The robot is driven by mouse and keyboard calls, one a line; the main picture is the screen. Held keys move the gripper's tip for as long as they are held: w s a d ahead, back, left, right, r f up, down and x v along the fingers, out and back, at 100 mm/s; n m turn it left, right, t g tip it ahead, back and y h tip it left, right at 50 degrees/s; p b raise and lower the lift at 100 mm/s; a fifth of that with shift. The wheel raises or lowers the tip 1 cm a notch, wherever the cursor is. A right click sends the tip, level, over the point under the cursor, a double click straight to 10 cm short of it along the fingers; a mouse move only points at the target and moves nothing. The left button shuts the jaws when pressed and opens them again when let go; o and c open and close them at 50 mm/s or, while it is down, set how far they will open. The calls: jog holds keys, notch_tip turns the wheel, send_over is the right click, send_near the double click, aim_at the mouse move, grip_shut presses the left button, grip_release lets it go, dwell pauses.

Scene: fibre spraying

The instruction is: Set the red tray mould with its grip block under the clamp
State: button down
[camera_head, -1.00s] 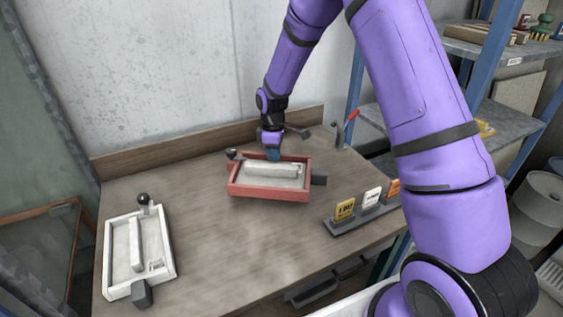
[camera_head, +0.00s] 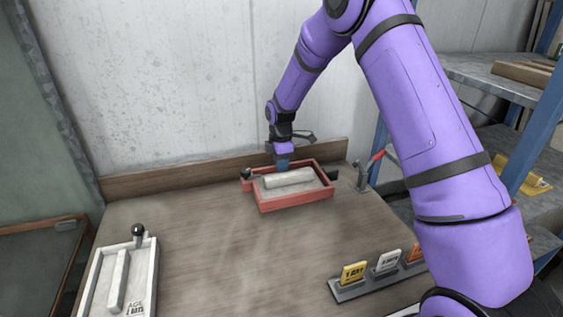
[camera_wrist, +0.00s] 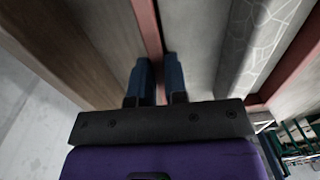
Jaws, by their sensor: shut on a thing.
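The red tray mould (camera_head: 296,205) is near the back of the table, with a pale raised bar inside. Its dark grip block (camera_head: 331,174) sticks out at the right end; a dark knob (camera_head: 247,174) is at the left end. My gripper (camera_head: 282,164) is shut on the tray's far wall; in the wrist view the blue fingers (camera_wrist: 156,75) straddle the red wall (camera_wrist: 149,35). I cannot tell if the tray touches the table. The clamp (camera_head: 364,178), grey with a red handle, stands just right of the grip block, apart from it.
A white tray mould (camera_head: 95,287) lies at the front left. A rack (camera_head: 349,291) with yellow, white and orange cards stands at the front right. A low wooden board (camera_head: 190,176) runs along the back edge. The middle of the table is clear. Shelves stand at the right.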

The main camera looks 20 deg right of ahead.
jog(key=shift+f, duration=3.5)
jog(key=shift+d, duration=3.4)
jog(key=shift+d, duration=0.1)
jog(key=c, duration=1.1)
grip_release()
jog(key=shift+f, duration=0.1)
jog(key=shift+s, duration=0.1)
